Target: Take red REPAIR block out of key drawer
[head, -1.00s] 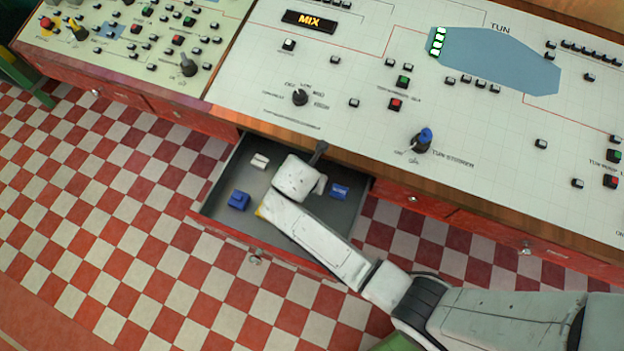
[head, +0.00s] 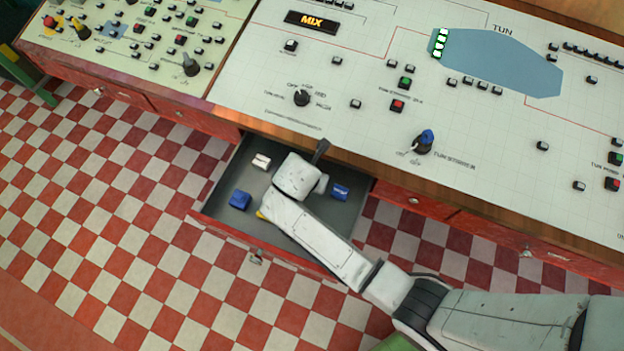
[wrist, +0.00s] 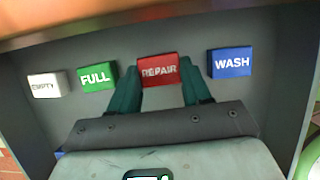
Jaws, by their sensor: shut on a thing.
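The red REPAIR block (wrist: 158,70) is in the drawer in the wrist view, between the two fingers of my gripper (wrist: 160,84). My gripper is shut on it, with a finger at each side, and its label faces up. In the head view my wrist hides the block and the fingers. The open key drawer (head: 222,190) has a grey inside, seen in the head view; its grey floor also shows in the wrist view (wrist: 50,115).
In the wrist view a white EMPTY block (wrist: 47,86) and a green FULL block (wrist: 96,76) lie left of REPAIR, and a blue WASH block (wrist: 231,63) lies right. The console edge (head: 300,144) overhangs the drawer's back. A blue block (head: 240,200) lies front left.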

